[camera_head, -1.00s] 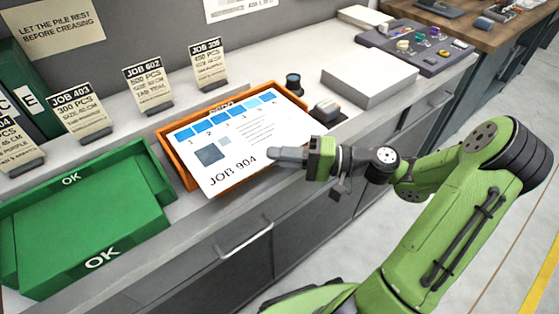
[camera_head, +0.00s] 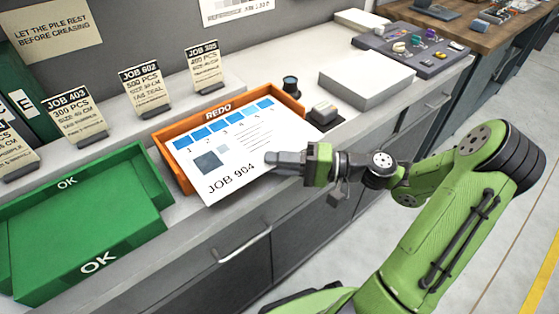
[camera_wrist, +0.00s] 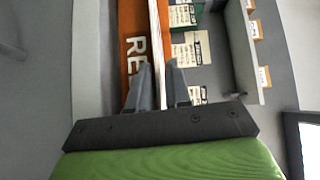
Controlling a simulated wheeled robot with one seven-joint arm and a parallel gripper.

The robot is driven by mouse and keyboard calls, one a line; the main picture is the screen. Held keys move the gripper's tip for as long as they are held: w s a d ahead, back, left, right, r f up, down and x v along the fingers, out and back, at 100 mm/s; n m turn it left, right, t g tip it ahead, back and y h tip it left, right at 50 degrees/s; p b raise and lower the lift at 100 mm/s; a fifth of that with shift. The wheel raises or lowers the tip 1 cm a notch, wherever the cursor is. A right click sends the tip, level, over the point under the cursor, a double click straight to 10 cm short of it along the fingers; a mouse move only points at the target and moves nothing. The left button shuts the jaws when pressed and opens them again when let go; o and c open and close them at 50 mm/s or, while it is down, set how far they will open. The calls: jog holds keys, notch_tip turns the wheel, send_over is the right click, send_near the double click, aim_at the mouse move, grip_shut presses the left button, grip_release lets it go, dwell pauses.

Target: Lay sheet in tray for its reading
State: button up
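A white printed sheet (camera_head: 246,156) marked JOB 904, with a row of numbered blue patches, is over the orange tray (camera_head: 301,96) labelled REDO. Its near edge reaches past the tray's front. I cannot tell whether it touches the tray. My gripper (camera_head: 270,158) holds the sheet at its right edge. In the wrist view my gripper (camera_wrist: 161,85) has the sheet (camera_wrist: 163,55) edge-on between its fingers, beside the orange tray (camera_wrist: 138,70). A green tray (camera_head: 85,225) marked OK stands left of the orange one, with a flat green surface and no sheet seen in it.
Several job cards (camera_head: 141,90) stand in holders along the back. A dark round item (camera_head: 290,85) and a stamp-like block (camera_head: 323,113) stand right of the orange tray. A white stack (camera_head: 366,80) and a grey tool tray (camera_head: 420,48) lie farther right. A notice (camera_head: 50,33) hangs above.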

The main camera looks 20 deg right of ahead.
jog(key=shift+r, duration=0.3)
jog(key=shift+d+r+p, duration=0.15)
jog(key=shift+r+p, duration=0.35)
jog(key=shift+r, duration=0.05)
jog(key=p+v, duration=0.3)
jog(key=v, duration=0.8)
jog(key=shift+s+d+f, duration=0.25)
jog(key=shift+s+d, duration=0.05)
